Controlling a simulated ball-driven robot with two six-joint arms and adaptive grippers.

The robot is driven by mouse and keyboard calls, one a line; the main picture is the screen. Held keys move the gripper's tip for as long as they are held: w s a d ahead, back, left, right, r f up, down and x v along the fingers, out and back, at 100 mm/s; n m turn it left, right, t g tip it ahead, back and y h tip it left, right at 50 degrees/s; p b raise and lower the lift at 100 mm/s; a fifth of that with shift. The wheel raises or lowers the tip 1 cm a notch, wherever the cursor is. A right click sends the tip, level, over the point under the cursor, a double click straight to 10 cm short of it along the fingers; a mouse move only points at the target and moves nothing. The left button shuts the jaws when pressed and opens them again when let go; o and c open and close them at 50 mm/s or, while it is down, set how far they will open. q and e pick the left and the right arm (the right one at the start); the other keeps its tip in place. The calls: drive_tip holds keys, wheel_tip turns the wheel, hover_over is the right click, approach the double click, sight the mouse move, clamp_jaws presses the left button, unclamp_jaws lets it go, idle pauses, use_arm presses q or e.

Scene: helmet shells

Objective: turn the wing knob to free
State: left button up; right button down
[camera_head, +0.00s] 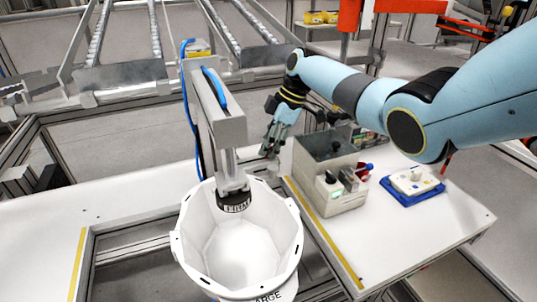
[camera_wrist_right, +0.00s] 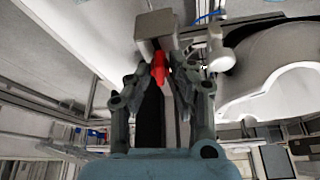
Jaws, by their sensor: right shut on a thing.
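My right gripper (camera_head: 271,148) is beside the grey post of the press fixture (camera_head: 226,130), behind the white helmet shell (camera_head: 190,236). In the right wrist view its fingers (camera_wrist_right: 160,80) are closed around a small red part, which looks like the wing knob (camera_wrist_right: 158,68). The knob sits against a grey block (camera_wrist_right: 156,28) of the fixture. In the head view the knob cannot be made out. A dark printed stamp head (camera_head: 236,201) hangs from the fixture over the open shell. My left gripper is out of view.
A grey compartment box (camera_head: 345,205) stands right of the shell, close to my right arm. A blue tray (camera_head: 436,193) with a white part lies further right. Yellow strips mark the white table (camera_head: 130,225). Roller rails (camera_head: 155,30) are behind.

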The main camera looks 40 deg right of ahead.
drive_tip(key=shift+d+n+g+b, duration=0.1)
drive_tip(key=shift+n+g+b, duration=0.4)
drive_tip(key=shift+n+b, duration=0.75)
drive_tip(key=c, duration=1.2)
unclamp_jaws()
drive_tip(key=shift+c, duration=0.2)
drive_tip(key=w+v, duration=0.1)
drive_tip(key=v, duration=1.1)
drive_tip(key=shift+s, duration=0.45)
drive_tip(key=shift+d+f, duration=0.1)
